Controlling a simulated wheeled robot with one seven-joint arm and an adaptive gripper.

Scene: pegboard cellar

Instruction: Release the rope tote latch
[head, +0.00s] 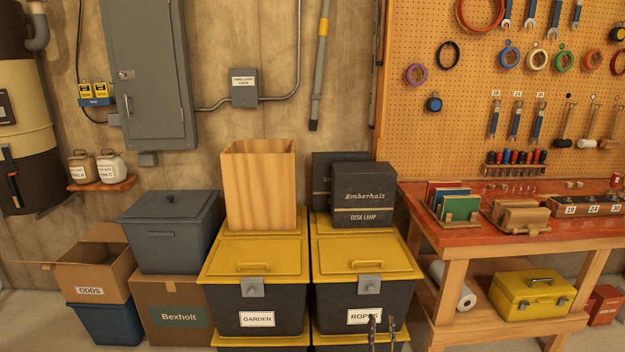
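The rope tote (336,305) is a dark bin with a yellow lid (365,258), labelled ROPES (363,316), in the middle of the head view. Its grey latch (370,284) sits on the front, over the lid's front edge, and looks fastened. My gripper (382,322) is at the bottom edge in front of the tote, below the latch and apart from it. Its two dark fingertips point up with a gap between them, and nothing shows in the gap. One fingertip covers the end of the label. The rest of my gripper is out of frame.
An orange-topped workbench (480,236) stands to the right.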

